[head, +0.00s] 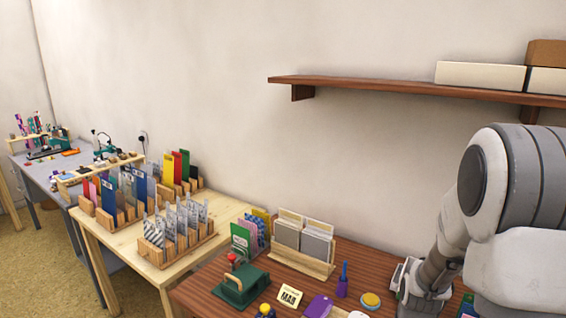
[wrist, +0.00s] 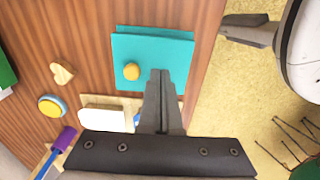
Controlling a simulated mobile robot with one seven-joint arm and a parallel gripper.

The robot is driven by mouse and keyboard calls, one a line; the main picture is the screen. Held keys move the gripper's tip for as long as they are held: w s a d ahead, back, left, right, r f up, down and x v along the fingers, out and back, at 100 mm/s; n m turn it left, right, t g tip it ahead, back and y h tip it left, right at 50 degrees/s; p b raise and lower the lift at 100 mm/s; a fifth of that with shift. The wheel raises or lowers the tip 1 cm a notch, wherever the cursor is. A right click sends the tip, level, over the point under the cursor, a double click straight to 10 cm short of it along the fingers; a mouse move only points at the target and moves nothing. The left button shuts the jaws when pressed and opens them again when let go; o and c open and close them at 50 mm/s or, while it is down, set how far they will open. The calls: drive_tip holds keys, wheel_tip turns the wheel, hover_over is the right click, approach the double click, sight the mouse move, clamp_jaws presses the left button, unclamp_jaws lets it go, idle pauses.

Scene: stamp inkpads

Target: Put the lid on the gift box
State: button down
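In the wrist view, a turquoise square thing (wrist: 173,50) lies on the brown table, near its right edge. A second turquoise edge shows along its far side. I cannot tell whether it is the gift box, its lid or both. A small round orange-yellow piece (wrist: 131,72) sits on it. My gripper (wrist: 162,75) points over its near part, with its two fingers together and nothing visible between them. The gap in height cannot be told. In the head view, my arm hides most of this area; a sliver of turquoise (head: 466,305) shows beside it.
A wooden heart (wrist: 62,73), a round yellow-and-blue pad (wrist: 52,106), a white block (wrist: 103,118) and a purple-capped item (wrist: 64,140) lie left of my gripper. A green box with a handle (head: 240,287) and a card rack (head: 303,262) stand farther left. Floor lies beyond the table edge.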

drive_tip(key=shift+f+b, duration=0.75)
drive_tip(key=shift+f, duration=0.15)
idle(1.9)
drive_tip(key=shift+r, duration=0.15)
drive_tip(key=shift+r+p, duration=2.8)
drive_tip(key=shift+r, duration=0.6)
